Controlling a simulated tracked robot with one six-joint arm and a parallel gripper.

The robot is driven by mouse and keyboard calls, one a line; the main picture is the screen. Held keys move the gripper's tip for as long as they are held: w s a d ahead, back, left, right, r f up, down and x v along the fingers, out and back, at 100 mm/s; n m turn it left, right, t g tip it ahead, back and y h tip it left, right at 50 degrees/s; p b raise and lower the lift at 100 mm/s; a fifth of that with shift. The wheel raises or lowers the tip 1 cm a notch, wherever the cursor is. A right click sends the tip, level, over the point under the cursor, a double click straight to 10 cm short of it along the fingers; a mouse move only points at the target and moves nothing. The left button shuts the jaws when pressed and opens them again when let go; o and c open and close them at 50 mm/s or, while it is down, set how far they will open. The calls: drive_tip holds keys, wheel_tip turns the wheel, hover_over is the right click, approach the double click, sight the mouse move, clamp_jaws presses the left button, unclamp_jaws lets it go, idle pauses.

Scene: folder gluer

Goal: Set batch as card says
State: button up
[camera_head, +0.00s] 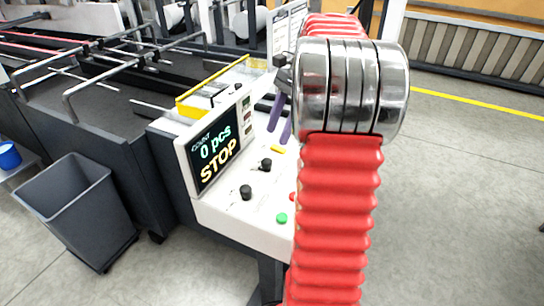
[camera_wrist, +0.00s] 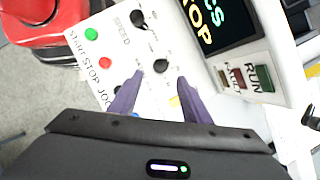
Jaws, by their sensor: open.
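The white control panel (camera_head: 235,212) carries a dark display (camera_head: 213,149) reading "COUNT 0 pcs STOP". Two black knobs sit on it. The nearer knob (camera_head: 246,192) is by the SPEED label in the wrist view (camera_wrist: 138,18). The second knob (camera_head: 266,164) shows in the wrist view (camera_wrist: 160,65), just beyond my fingertips; its label is not readable. My gripper (camera_head: 280,124) has two purple fingers, apart and empty, above the panel; they also show in the wrist view (camera_wrist: 160,76). A white printed sheet (camera_head: 289,30) stands behind the arm, its text too small to read.
The green start button (camera_head: 281,218) and red stop button (camera_wrist: 105,63) lie beside the knobs. A yellow piece (camera_head: 277,149) is on the panel near the fingers. Indicator lamps (camera_wrist: 262,78) border the display. A grey bin (camera_head: 75,205) stands left; the floor at right is clear.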

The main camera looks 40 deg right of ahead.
sight(267, 161)
drive_tip(key=x, duration=0.9)
drive_tip(key=shift+c, duration=0.2)
drive_tip(key=c, duration=1)
drive_tip(key=shift+a, duration=0.1)
drive_tip(key=n+g, duration=0.1)
drive_tip(key=n, duration=0.2)
drive_tip(key=shift+n, duration=0.3)
